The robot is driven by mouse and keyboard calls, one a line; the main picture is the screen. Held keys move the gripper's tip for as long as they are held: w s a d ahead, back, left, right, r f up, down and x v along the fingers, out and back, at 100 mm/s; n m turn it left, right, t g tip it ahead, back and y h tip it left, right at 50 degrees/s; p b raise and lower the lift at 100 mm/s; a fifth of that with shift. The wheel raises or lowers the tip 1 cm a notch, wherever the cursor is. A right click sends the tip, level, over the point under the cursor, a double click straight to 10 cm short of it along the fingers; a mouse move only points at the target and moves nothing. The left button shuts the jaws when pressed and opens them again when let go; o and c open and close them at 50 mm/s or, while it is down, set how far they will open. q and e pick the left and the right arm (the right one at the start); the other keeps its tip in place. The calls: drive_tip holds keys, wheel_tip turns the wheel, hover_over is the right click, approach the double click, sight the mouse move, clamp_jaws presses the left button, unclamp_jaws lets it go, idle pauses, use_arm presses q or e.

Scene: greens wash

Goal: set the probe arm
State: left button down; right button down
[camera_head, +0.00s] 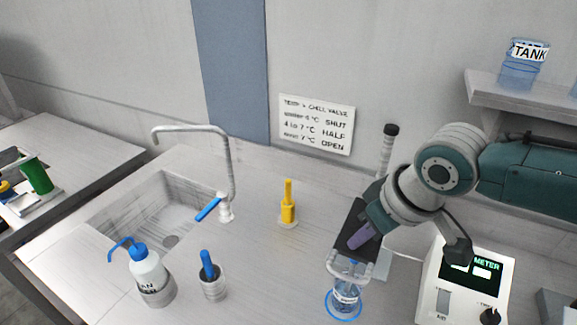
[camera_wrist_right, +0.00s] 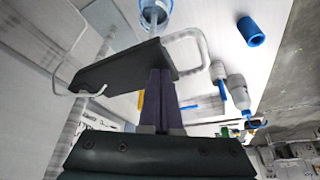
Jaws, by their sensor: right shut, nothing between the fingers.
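My right gripper (camera_head: 362,238) reaches in from the right, pointing down and left. Its purple fingers (camera_wrist_right: 160,95) are together with nothing between them. A dark plate (camera_head: 352,222) with a bent grey tube (camera_head: 352,270) at its lower end is close to the fingers; it also shows in the right wrist view (camera_wrist_right: 118,68). I cannot tell whether they touch. A grey post with a black top (camera_head: 391,130) stands behind, its lower part hidden by my arm. A clear beaker (camera_head: 347,294) with blue liquid and a blue ring stands below. My left gripper is out of view.
A white meter (camera_head: 466,285) with a green display stands at right.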

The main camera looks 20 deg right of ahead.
drive_tip(key=shift+f+b, duration=1.1)
drive_tip(key=shift+f, duration=0.35)
wheel_tip(320, 180, up, 8)
drive_tip(key=p, duration=0.8)
drive_tip(key=shift+r+p, duration=0.2)
drive_tip(key=shift+p, duration=0.15)
drive_tip(key=shift+f, duration=0.1)
